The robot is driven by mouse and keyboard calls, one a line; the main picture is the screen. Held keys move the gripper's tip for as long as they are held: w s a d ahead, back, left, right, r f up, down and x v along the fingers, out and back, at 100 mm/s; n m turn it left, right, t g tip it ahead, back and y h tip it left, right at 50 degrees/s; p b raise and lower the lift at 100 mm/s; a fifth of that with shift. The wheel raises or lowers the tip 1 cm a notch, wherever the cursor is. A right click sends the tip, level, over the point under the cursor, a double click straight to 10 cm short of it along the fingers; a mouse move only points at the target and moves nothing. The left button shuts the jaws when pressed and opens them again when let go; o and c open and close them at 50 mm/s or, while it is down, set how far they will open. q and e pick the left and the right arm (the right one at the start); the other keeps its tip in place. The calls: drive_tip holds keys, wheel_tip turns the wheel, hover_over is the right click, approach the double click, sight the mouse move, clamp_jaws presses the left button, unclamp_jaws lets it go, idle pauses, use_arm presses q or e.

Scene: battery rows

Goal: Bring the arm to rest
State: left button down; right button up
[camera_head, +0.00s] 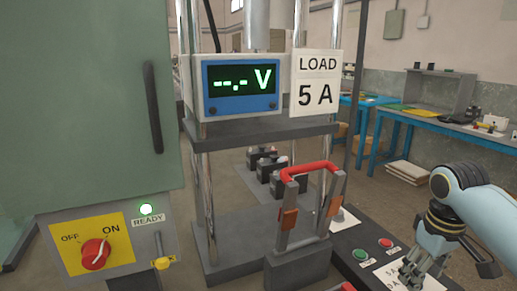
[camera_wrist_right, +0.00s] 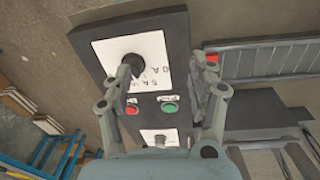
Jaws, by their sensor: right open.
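My right gripper (camera_head: 418,272) is at the lower right of the head view, over the black control box (camera_head: 352,247). In the right wrist view its two fingers (camera_wrist_right: 168,78) are spread apart with nothing held between them. The control box (camera_wrist_right: 177,30) lies beyond the fingers, with a black knob (camera_wrist_right: 128,68) on a white dial plate, a red button (camera_wrist_right: 132,110) and a green button (camera_wrist_right: 169,107). Whether a finger touches the box cannot be told. My left gripper is not in view.
A frame with a display (camera_head: 242,88) reading "--.- V" and a "LOAD 5 A" sign (camera_head: 316,82) stands mid-view. A red-handled lever switch (camera_head: 311,168) stands before it. A green cabinet (camera_head: 85,110) with a red rotary switch (camera_head: 95,254) is at left. Blue tables (camera_head: 440,122) are behind.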

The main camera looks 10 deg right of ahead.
drive_tip(key=s+a+r+t, duration=0.25)
drive_tip(key=s+a, duration=0.35)
drive_tip(key=s, duration=0.5)
drive_tip(key=s+a+r+t, duration=0.1)
drive_tip(key=s+a+r, duration=0.3)
drive_tip(key=s, duration=0.8)
wheel_tip(320, 180, down, 31)
drive_tip(key=s+d+m+g+b, duration=0.1)
drive_tip(key=g+b, duration=0.1)
drive_tip(key=b, duration=0.2)
drive_tip(key=s+d+f+g+b, duration=0.1)
drive_tip(key=s+f+b, duration=0.2)
drive_tip(key=s+f, duration=1.5)
drive_tip(key=shift+s+d+f, duration=0.15)
drive_tip(key=shift+d+f, duration=0.1)
drive_tip(key=shift+f, duration=0.65)
drive_tip(key=shift+s, duration=0.2)
drive_tip(key=shift+c, duration=0.4)
